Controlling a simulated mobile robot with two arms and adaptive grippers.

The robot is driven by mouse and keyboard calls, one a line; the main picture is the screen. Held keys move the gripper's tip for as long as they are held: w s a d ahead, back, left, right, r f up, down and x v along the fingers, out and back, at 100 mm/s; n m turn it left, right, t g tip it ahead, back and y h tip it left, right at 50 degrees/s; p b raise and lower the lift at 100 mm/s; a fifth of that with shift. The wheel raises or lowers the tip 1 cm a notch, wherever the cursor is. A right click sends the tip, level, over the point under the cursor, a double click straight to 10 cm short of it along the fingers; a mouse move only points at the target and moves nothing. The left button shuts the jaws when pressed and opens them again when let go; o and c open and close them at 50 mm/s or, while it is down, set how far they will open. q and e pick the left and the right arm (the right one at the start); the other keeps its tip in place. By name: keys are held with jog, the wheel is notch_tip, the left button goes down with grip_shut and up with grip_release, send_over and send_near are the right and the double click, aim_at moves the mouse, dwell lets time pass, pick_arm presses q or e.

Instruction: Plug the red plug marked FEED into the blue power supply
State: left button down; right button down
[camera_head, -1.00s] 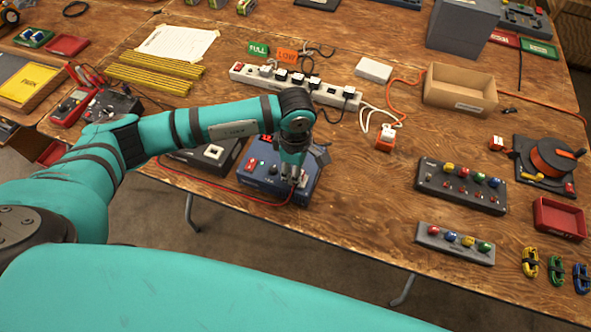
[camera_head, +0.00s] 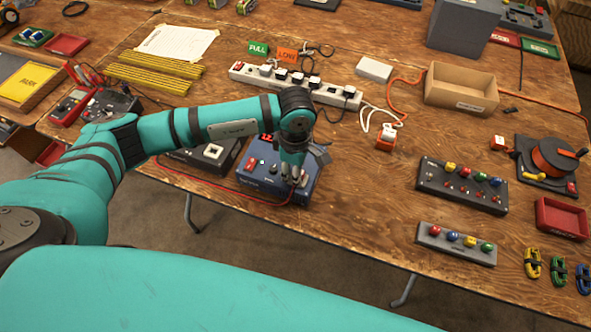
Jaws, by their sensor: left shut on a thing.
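The blue power supply (camera_head: 262,183) stands near the table's front edge, left of centre, with a red lit display partly hidden behind my arm. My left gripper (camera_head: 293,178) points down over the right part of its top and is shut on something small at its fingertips. A red cable (camera_head: 232,201) runs from the left along the front of the power supply and up to these fingertips. The plug itself and its FEED marking are too small and covered to make out. I cannot tell whether it sits in a socket. My right gripper is not in view.
A dark unit (camera_head: 212,152) stands close left of the power supply. A white power strip (camera_head: 325,92) with several plugs lies behind. Bare table lies between.

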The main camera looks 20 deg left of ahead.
pick_arm(q)
jog(key=shift+f, duration=0.1)
dwell(0.3)
jog(key=c, duration=0.7)
grip_release()
jog(key=shift+c, duration=0.2)
jog(key=shift+r+p, duration=1.8)
jog(key=shift+r, duration=2)
